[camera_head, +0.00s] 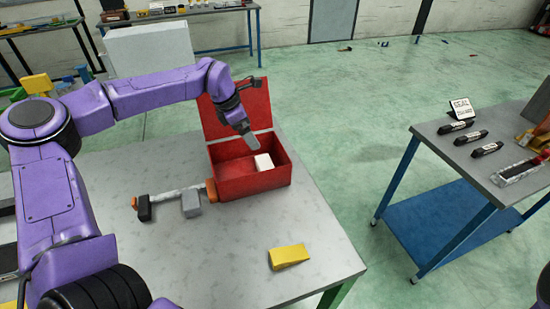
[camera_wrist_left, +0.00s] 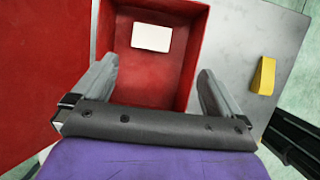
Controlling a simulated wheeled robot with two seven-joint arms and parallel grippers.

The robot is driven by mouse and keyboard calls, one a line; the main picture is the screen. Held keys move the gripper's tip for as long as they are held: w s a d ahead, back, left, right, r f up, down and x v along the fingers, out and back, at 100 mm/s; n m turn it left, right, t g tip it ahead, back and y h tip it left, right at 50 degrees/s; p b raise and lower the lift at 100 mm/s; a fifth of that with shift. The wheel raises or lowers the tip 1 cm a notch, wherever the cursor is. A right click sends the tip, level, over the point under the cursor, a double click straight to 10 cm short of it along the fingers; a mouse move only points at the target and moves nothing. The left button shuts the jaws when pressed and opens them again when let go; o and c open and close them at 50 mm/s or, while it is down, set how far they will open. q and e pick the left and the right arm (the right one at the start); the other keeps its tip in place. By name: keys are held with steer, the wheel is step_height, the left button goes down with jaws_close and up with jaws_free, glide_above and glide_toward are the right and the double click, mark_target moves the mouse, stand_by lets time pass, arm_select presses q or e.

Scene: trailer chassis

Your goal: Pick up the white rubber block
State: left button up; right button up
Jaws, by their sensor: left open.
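The white rubber block (camera_head: 263,162) lies inside an open red box (camera_head: 255,186) on the grey table. In the left wrist view the white block (camera_wrist_left: 152,37) rests on the red floor of the box, near one wall. My left gripper (camera_head: 252,140) is above the box, close over the block and a little to its left in the head view. In the wrist view its two fingers (camera_wrist_left: 155,80) are spread wide and nothing is between them. The block is ahead of the fingertips and not touched. My right gripper is in neither view.
The box lid (camera_head: 238,108) stands open behind the box, near my left wrist. A yellow wedge (camera_head: 288,256) lies at the table's front right. A tool with an orange end and a grey block (camera_head: 190,203) lie left of the box. A blue-framed table (camera_head: 440,205) stands at right.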

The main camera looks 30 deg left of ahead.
arm_select(q)
steer(key=b, duration=0.5)
glide_toward(264, 162)
steer(key=p+x, duration=0.3)
steer(key=x, duration=0.6)
steer(key=shift+w+d+f, duration=0.1)
steer(key=shift+w+f, duration=0.05)
steer(key=shift+f, duration=0.15)
steer(key=shift+w+d+f, duration=0.1)
steer(key=shift+f, duration=0.15)
steer(key=c, duration=0.9)
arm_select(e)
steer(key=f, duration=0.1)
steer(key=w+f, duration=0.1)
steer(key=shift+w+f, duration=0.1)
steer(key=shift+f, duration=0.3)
